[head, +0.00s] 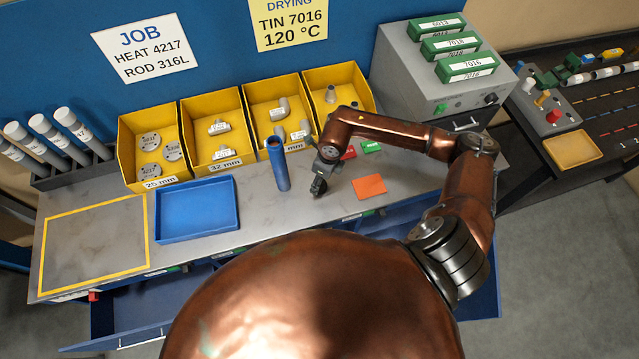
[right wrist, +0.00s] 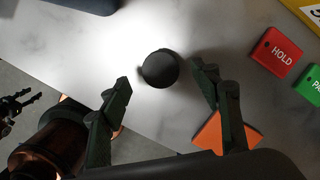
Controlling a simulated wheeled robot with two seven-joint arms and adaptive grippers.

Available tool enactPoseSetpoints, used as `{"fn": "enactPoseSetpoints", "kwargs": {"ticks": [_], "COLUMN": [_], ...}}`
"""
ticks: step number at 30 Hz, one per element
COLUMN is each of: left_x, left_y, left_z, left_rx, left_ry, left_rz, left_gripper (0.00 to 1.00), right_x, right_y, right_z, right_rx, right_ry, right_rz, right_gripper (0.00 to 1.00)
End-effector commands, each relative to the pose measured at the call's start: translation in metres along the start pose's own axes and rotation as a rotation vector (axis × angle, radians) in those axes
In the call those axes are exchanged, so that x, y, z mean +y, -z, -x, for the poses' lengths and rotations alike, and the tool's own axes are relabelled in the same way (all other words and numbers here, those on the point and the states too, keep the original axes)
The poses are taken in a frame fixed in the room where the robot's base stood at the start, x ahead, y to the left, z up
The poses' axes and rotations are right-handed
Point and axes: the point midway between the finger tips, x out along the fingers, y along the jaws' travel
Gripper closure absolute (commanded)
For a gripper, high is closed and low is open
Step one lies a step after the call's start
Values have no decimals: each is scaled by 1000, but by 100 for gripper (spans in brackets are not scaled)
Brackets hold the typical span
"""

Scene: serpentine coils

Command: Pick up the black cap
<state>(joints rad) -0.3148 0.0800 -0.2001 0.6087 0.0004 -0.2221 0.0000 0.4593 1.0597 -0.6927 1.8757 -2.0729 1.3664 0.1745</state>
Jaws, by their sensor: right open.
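The black cap (right wrist: 158,69) is a round dark piece on the grey bench top in the right wrist view. My right gripper (right wrist: 160,92) is open, its two fingers apart on either side of the cap and slightly short of it in the picture. The cap is not between closed jaws. In the head view my right gripper (head: 318,190) points down at the bench, right of the blue tube, and I cannot make out the cap there. A dark claw-like part, likely my left gripper (right wrist: 18,104), shows at the left edge of the right wrist view.
An upright blue tube (head: 278,165) stands close left of my right gripper. An orange card (head: 369,186), a red HOLD block (right wrist: 272,50) and a green block (head: 371,147) lie to the right. Yellow bins (head: 150,184) stand behind; a blue tray (head: 160,238) lies left.

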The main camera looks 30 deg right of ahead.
Motion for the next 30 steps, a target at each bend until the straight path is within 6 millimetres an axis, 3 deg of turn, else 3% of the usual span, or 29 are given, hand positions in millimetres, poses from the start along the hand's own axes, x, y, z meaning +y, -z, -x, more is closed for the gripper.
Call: {"fn": "enactPoseSetpoints", "kwargs": {"ticks": [6,14,30], "left_x": [-1,-3,-1], "left_y": [11,38,17], "left_z": [10,10,9], "left_rx": [14,48,21], "left_ry": [1,2,1], "left_rz": [-2,-7,-3], "left_gripper": [60,60,60], "right_x": [0,-1,-1], "right_y": [2,2,2], "right_z": [-26,-30,-30], "right_rx": [1,0,0], "right_ry": [-2,0,0], "right_rz": [-3,-4,-4], "right_gripper": [43,43,76]}}
